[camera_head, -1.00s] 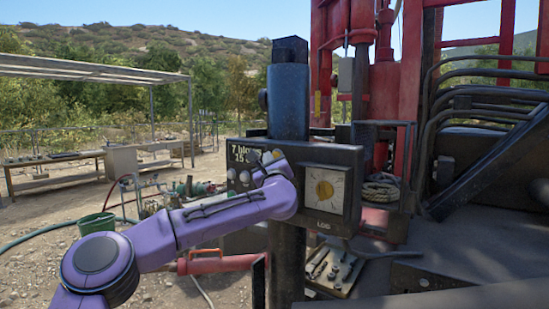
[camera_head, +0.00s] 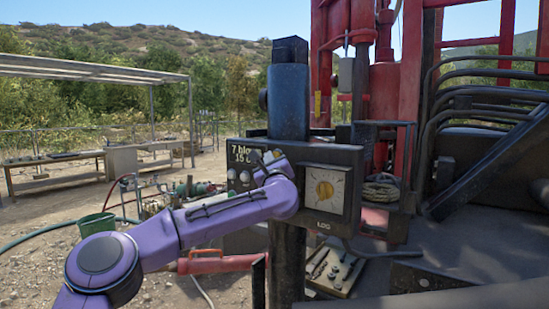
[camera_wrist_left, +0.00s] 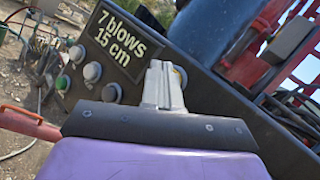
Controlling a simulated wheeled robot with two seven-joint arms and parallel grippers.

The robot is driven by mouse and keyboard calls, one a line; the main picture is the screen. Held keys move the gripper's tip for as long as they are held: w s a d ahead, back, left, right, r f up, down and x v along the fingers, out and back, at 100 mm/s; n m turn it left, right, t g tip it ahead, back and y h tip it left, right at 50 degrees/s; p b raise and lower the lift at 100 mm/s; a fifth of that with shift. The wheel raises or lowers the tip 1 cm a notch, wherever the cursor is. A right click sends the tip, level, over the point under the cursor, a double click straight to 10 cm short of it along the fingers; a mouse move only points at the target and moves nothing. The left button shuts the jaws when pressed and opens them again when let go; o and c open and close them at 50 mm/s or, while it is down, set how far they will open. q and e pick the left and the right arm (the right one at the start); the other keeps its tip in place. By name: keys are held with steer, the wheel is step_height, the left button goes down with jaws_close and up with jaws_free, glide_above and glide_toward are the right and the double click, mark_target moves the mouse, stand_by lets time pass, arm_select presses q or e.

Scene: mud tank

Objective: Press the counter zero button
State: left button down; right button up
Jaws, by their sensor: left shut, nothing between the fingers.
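The control panel (camera_head: 330,155) carries a display (camera_head: 243,154) that reads "7 blows 15 cm" in the left wrist view (camera_wrist_left: 125,42). Below the display in that view are a green button (camera_wrist_left: 62,83) and grey buttons (camera_wrist_left: 77,54), (camera_wrist_left: 92,72) and (camera_wrist_left: 111,92). No label on them is legible, so I cannot tell which one is counter zero. My left gripper (camera_head: 262,161) is shut and empty at the panel face, right of the display; it also shows in the left wrist view (camera_wrist_left: 160,68). Contact cannot be told.
A blue post (camera_head: 288,100) rises above the panel. Red rig frames and hoses fill the right. A green bucket (camera_head: 97,226) and a bench (camera_head: 55,160) stand at the left.

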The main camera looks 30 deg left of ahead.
arm_select(q)
steer(key=shift+w+d, duration=0.1)
steer(key=shift+w, duration=0.15)
steer(key=shift+w, duration=0.2)
stand_by(0.3)
steer(key=shift+w+r+p, duration=0.15)
steer(key=shift+w+p, duration=0.1)
steer(key=shift+p, duration=0.15)
stand_by(1.0)
steer(key=s+b, duration=0.6)
steer(key=b, duration=0.2)
steer(key=shift+f+b, duration=0.25)
steer(key=shift+b, duration=0.05)
stand_by(0.7)
steer(key=shift+s, duration=0.15)
stand_by(0.5)
